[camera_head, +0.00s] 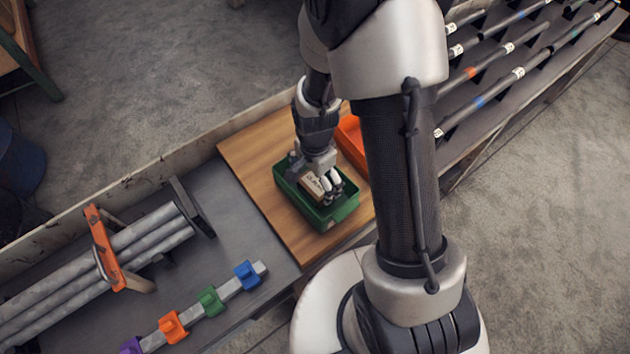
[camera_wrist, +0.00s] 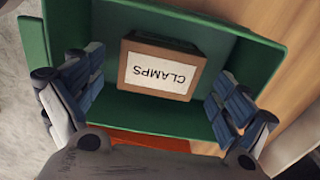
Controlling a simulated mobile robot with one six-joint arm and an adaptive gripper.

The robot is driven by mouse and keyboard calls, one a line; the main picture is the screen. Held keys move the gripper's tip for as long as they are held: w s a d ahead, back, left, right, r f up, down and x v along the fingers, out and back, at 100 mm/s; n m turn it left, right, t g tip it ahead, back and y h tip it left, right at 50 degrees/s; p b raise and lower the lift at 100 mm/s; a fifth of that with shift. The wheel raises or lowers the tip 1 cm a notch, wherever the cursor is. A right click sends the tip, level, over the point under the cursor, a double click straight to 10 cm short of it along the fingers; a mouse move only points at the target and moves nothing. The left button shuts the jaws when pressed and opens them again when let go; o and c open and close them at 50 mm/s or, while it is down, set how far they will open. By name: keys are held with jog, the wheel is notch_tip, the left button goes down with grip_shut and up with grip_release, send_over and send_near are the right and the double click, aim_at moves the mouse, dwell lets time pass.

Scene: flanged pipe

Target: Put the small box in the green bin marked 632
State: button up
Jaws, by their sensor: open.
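The small brown box (camera_wrist: 161,69) carries a white label reading "CLAMPS", upside down in the wrist view. It lies inside the green bin (camera_wrist: 249,62), apart from the bin's side walls in that view. In the head view the box (camera_head: 311,187) sits within the green bin (camera_head: 331,215) on the wooden board. My gripper (camera_head: 329,180) is over the bin. In the wrist view my gripper (camera_wrist: 160,100) is open, with a finger on each side of the box and a gap to it. No number 632 shows on the bin.
An orange bin (camera_head: 351,136) stands beside the green one, partly hidden by my arm. Grey pipes (camera_head: 95,270) and a rail with coloured clamps (camera_head: 208,301) lie to the left. Racked rods (camera_head: 500,85) are at the upper right.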

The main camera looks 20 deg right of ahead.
notch_tip(320, 180, up, 9)
jog(key=p, duration=0.3)
notch_tip(320, 180, up, 13)
jog(key=n+t, duration=0.2)
jog(key=n, duration=0.3)
send_over(315, 184)
jog(key=s, duration=0.4)
jog(key=s+r+n+t, duration=0.2)
jog(key=s+r+n, duration=0.6)
jog(key=s+r, duration=0.2)
jog(key=shift+s+r+n+t, duration=0.15)
jog(key=shift+s+n+t, duration=0.15)
jog(key=shift+s, duration=0.25)
